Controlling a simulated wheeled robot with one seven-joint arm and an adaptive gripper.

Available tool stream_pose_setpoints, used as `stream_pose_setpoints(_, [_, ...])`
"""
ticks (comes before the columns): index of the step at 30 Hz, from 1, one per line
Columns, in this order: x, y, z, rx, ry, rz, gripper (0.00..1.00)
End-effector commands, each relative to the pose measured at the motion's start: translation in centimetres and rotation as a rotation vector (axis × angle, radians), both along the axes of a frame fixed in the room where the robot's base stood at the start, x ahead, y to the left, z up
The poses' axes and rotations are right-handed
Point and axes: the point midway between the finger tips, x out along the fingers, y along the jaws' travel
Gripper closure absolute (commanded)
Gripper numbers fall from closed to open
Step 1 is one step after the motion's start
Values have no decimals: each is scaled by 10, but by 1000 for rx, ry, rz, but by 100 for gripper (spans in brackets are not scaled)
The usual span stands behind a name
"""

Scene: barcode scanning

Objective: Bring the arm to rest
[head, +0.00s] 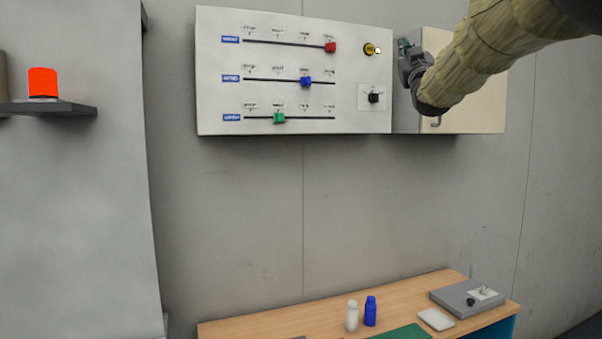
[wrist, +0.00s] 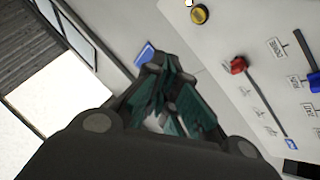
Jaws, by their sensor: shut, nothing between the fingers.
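My arm reaches in from the top right of the head view, in a tan sleeve. My gripper (head: 404,47) is raised in front of the wall boxes, close to the right edge of the slider panel (head: 215,60). In the wrist view its green-padded fingers (wrist: 168,85) are shut with nothing held. I cannot tell whether the fingertips touch the panel or the box behind them.
The panel carries a red slider (head: 330,47), a blue slider (head: 306,82), a green slider (head: 279,118), a yellow button (head: 370,49) and a black knob (head: 374,98). A cream cabinet (head: 470,105) adjoins it. Below, a wooden table (head: 270,324) bears a white bottle (head: 352,316) and blue bottle (head: 370,311).

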Motion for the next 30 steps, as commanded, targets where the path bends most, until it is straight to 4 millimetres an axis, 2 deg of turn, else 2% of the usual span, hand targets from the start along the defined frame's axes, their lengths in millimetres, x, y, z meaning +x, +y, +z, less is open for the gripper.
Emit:
stream_pose_setpoints(7, [24, -3, -61, 16, 83, 0, 100])
stream_pose_setpoints(11, [41, -7, -116, 31, 156, -2, 100])
stream_pose_setpoints(16, [62, -9, -209, 56, 278, -3, 100])
stream_pose_setpoints(21, [73, -11, -306, 81, 406, -6, 100])
stream_pose_setpoints(26, [74, -12, -399, 104, 529, -10, 100])
stream_pose_setpoints(30, [66, -11, -481, 125, 640, -14, 100])
